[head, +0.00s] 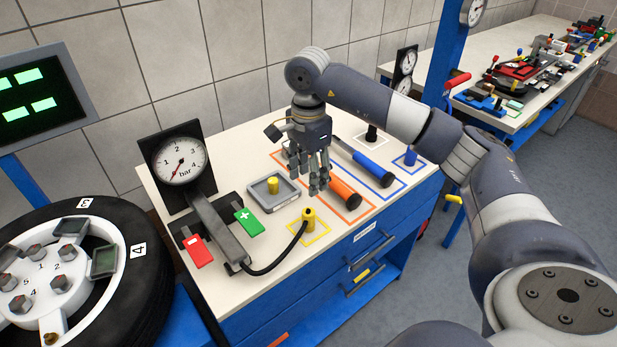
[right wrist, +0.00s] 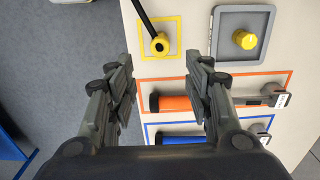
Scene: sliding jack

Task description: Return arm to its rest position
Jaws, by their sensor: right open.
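My right gripper (head: 318,184) hangs above the white workbench (head: 283,247) in the head view, fingers pointing down. In the right wrist view its two fingers (right wrist: 165,95) are spread apart with nothing between them. Below them lies an orange-handled tool (right wrist: 175,103) inside an orange outline, with a blue-handled tool (right wrist: 180,137) inside a blue outline beside it. My right arm (head: 380,100) reaches in from the right and bends down at the wrist. My left gripper does not show.
A grey tray (head: 257,187) with a yellow cap (head: 273,185) sits left of the gripper. A yellow hose fitting (head: 309,219), a pressure gauge (head: 181,161), and red (head: 197,251) and green (head: 249,222) pedals are nearby. A wheel (head: 135,290) stands at left. A blue post (head: 446,60) rises behind the arm.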

